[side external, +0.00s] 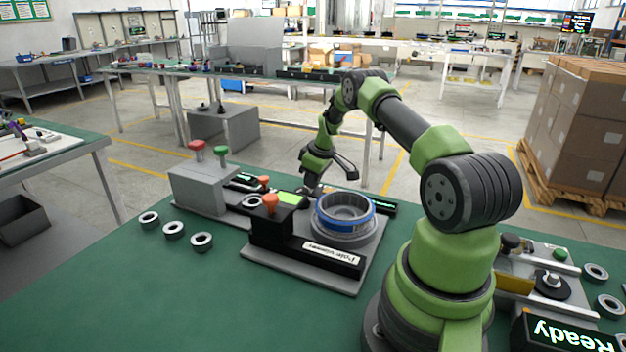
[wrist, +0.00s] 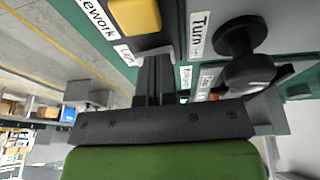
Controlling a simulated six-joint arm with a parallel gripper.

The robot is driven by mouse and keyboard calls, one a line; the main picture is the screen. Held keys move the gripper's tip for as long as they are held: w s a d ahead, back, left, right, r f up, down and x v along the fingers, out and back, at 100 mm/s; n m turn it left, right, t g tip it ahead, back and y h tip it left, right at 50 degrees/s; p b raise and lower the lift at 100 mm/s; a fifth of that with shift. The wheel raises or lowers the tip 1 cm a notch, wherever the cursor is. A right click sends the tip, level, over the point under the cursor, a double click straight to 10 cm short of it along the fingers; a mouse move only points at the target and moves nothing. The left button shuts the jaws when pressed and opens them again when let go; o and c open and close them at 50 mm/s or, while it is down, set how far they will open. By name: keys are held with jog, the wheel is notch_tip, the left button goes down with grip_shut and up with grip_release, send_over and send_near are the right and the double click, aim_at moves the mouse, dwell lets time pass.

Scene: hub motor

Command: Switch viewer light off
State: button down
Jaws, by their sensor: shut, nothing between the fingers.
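The viewer is a black box (side external: 272,230) on a grey base, with an orange knob (side external: 270,203) and a lit green top panel (side external: 288,198). Its front strip (side external: 331,254) is labelled "Pole viewer", seen upside down. A round holder with a blue band (side external: 344,222) stands beside it on the right. My gripper (side external: 311,190) is low behind the viewer and the holder, its tips partly hidden. In the wrist view, my gripper (wrist: 153,64) is shut and empty, between a yellow button (wrist: 135,17) and a black knob (wrist: 242,50) by a "Turn" label. I cannot tell whether it touches anything.
A grey box (side external: 199,188) with red and green buttons stands left of the viewer. Several metal rings (side external: 174,229) lie on the green table. A "Ready" display (side external: 560,337) is at front right. The front left of the table is clear.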

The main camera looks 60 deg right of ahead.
jog(key=w+v, duration=0.1)
jog(key=v, duration=1.3)
jog(key=shift+w+a+r, duration=0.1)
jog(key=shift+a, duration=0.05)
jog(key=shift+w+d+r, duration=0.15)
jog(key=shift+d+r, duration=0.15)
jog(key=shift+d, duration=0.4)
jog(key=shift+f, duration=0.1)
jog(key=x, duration=0.8)
jog(key=s+x, duration=0.1)
jog(key=x, duration=0.3)
jog(key=shift+w+d+f, duration=0.15)
jog(key=shift+f, duration=0.2)
jog(key=shift+d+f, duration=0.1)
jog(key=shift+f, duration=0.5)
